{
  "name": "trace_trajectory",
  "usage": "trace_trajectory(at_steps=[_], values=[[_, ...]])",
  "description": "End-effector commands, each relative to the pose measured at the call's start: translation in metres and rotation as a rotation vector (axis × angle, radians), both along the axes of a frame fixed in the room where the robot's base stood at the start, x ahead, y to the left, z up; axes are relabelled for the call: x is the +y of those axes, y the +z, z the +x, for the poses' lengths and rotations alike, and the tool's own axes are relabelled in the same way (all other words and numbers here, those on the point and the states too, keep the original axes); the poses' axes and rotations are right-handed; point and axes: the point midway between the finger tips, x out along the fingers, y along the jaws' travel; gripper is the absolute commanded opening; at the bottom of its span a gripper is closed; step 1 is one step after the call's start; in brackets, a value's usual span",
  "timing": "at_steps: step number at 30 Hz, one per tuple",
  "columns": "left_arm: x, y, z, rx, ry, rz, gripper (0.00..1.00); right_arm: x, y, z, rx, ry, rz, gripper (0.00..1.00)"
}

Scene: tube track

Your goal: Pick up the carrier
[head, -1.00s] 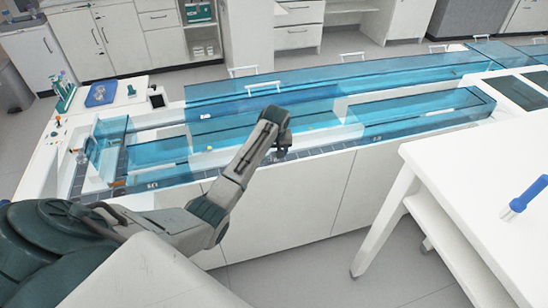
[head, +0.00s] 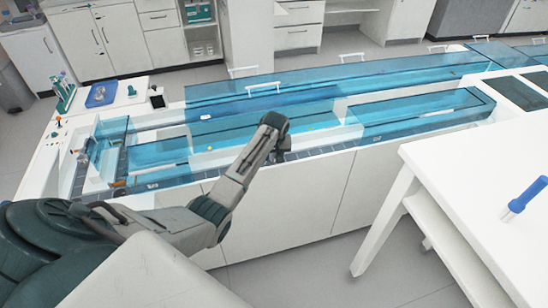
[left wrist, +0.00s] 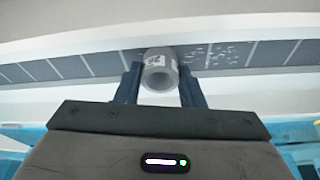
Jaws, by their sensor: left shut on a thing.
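The carrier (left wrist: 159,80) shows in the left wrist view as a short whitish-grey ring with an open round end and a dark printed mark on its side. My left gripper (left wrist: 160,88) is shut on it, with one dark finger on each side. The carrier is over or at the dark segmented track strip (left wrist: 95,62); I cannot tell whether it touches the strip. In the head view my left gripper (head: 281,155) is at the front edge of the track bench, and the carrier is too small or hidden there. My right gripper is not in view.
Blue transparent covers (head: 420,112) with white handles stand over the bench behind my left gripper. A blue tray (head: 101,95) lies at the bench's left end.

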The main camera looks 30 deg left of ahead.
Motion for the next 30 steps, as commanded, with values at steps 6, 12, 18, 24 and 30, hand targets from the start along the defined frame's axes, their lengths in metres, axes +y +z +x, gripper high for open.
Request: trace_trajectory(at_steps=[6, 12, 18, 24, 30], values=[[0.0, 0.028, 0.001, -0.005, -0.001, 0.002, 0.22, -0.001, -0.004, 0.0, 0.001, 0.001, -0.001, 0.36], [0.001, 0.069, 0.001, -0.006, 0.0, 0.002, 0.22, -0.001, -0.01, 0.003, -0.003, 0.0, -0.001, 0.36], [0.0, 0.097, 0.001, -0.003, -0.001, 0.0, 0.22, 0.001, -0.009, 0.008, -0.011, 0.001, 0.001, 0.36], [0.0, 0.116, 0.001, -0.001, 0.0, 0.0, 0.22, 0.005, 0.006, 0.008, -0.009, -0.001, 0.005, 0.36], [0.0, 0.13, 0.0, 0.0, 0.0, 0.0, 0.22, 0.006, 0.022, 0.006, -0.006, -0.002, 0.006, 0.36]])
